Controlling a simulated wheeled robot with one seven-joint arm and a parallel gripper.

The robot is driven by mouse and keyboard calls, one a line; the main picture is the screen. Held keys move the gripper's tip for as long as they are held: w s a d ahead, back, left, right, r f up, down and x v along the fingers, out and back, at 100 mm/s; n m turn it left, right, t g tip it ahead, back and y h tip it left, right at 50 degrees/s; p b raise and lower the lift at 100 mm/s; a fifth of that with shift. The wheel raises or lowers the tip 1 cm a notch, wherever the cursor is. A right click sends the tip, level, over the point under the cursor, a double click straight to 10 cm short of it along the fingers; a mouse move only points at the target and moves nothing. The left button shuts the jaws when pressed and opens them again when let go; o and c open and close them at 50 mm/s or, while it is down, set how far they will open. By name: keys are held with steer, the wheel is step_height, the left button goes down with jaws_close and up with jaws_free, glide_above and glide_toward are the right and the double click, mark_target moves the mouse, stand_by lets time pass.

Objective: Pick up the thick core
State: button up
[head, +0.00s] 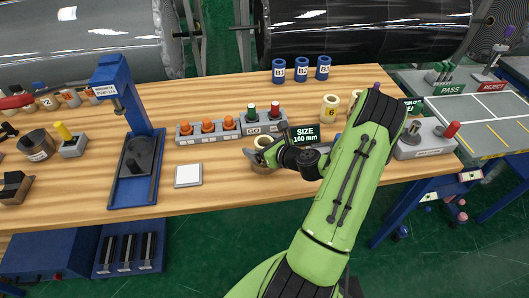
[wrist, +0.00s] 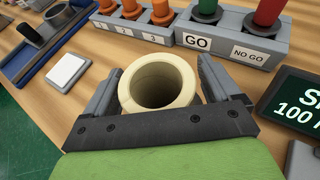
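A cream core (wrist: 127,94) with a thick wall stands upright on the wooden table, its round opening facing up in the wrist view. My gripper (wrist: 161,72) is open around it, one finger on the left side and one on the right, with narrow gaps visible. In the head view the core (head: 262,171) is partly hidden behind my gripper (head: 257,154). Another cream core (head: 330,108) stands farther back on the table, right of the middle; my arm hides part of what is beside it.
A GO / NO GO gauge block (head: 263,122) and a row of orange plugs (head: 208,130) stand just behind the core. A size sign reading 100 mm (head: 305,137) is close on the right. A white pad (head: 188,175) lies to the left. Blue cores (head: 301,70) stand at the back.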

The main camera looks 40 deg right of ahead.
steer(key=c, duration=0.9)
steer(key=shift+c, duration=0.6)
steer(key=shift+r, duration=0.15)
